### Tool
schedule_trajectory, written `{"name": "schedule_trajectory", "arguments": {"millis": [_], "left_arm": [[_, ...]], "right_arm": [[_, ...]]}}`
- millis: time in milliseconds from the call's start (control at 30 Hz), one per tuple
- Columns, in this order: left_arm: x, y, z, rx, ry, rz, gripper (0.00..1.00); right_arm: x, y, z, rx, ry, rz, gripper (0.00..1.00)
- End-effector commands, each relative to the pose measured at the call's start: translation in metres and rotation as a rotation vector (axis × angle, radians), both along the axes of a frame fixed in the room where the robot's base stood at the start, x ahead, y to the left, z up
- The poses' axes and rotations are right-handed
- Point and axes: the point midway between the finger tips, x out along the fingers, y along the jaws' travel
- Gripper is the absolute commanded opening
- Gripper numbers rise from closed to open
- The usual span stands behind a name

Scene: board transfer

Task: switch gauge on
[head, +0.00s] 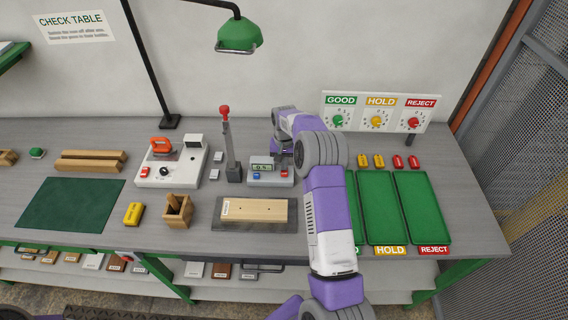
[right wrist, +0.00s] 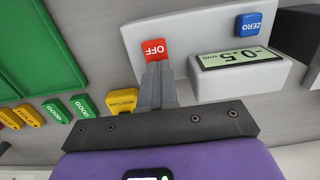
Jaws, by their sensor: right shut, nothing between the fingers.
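The gauge (head: 262,182) is a grey box with a small display, a blue button and a red button. In the right wrist view, the gauge (right wrist: 205,15) has a lit display (right wrist: 237,57) showing digits that look like -0.5. In the head view, my right gripper (head: 284,161) is over the gauge's right side, partly hidden. My left gripper is not in view.
A grey stand with a red-topped lever (head: 231,150) rises just left of the gauge. A wooden board (head: 255,210) lies in front. Green trays (head: 423,210) are at right, partly behind my arm. A yellow block (right wrist: 121,101) lies beside the gauge. A green lamp (head: 238,35) hangs above.

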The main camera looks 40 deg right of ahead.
Motion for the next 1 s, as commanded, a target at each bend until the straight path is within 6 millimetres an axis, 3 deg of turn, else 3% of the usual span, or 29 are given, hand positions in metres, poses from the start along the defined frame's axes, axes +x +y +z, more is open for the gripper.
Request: {"name": "schedule_trajectory", "arguments": {"millis": [33, 533, 667, 800, 1000], "left_arm": [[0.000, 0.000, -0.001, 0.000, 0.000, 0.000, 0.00], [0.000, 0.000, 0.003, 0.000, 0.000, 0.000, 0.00], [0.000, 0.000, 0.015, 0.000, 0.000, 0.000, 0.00], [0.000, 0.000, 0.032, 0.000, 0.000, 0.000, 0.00], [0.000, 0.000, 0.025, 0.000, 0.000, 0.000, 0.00]], "right_arm": [[-0.011, 0.008, -0.015, 0.021, 0.040, -0.001, 0.00], [-0.012, 0.009, -0.007, 0.025, 0.041, -0.002, 0.00], [-0.010, 0.005, 0.015, 0.017, 0.028, -0.006, 0.00], [-0.005, -0.002, 0.051, 0.001, -0.001, -0.011, 0.00], [-0.002, -0.004, 0.095, 0.000, -0.004, -0.009, 0.00]]}}
